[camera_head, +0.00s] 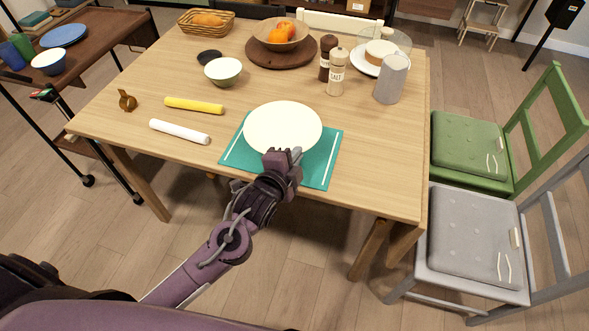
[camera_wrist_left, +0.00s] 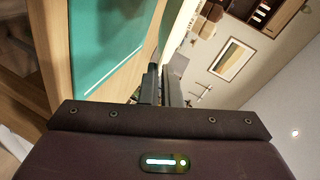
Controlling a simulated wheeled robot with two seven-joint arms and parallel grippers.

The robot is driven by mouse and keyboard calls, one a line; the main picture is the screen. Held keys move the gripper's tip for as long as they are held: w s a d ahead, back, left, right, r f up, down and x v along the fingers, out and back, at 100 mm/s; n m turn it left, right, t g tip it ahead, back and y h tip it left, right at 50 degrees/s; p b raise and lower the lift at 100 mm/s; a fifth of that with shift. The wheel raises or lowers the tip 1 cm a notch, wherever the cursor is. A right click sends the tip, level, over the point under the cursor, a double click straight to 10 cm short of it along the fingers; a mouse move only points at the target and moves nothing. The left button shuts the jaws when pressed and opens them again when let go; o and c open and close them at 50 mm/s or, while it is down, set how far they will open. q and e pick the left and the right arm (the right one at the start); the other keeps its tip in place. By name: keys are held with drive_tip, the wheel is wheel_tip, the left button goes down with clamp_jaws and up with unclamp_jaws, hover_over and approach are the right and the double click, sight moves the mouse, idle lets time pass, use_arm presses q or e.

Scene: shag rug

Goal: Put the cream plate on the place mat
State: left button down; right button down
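The cream plate (camera_head: 283,127) is over the teal place mat (camera_head: 318,169) near the table's front edge, covering the mat's middle and back. My left gripper (camera_head: 284,155) is at the plate's near rim, its fingers closed on it. In the left wrist view the fingers (camera_wrist_left: 162,86) are close together, with the plate (camera_wrist_left: 179,30) seen nearly edge-on between them. The mat (camera_wrist_left: 112,40) lies to the left there, with a strip of table showing between it and the plate, so the plate looks held a little above the mat. My right gripper is out of view.
A white rolling pin-like stick (camera_head: 179,131) and a yellow one (camera_head: 194,105) lie left of the mat. Shakers (camera_head: 336,72) and a grey cup (camera_head: 391,79) stand behind right. A bowl (camera_head: 223,72) stands behind left. The table's right front is clear.

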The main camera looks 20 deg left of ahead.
use_arm(q)
drive_tip(key=shift+f, duration=0.65)
wheel_tip(320, 180, down, 4)
drive_tip(key=shift+f, duration=0.1)
drive_tip(key=c, duration=1.9)
unclamp_jaws()
drive_tip(key=shift+c, duration=0.2)
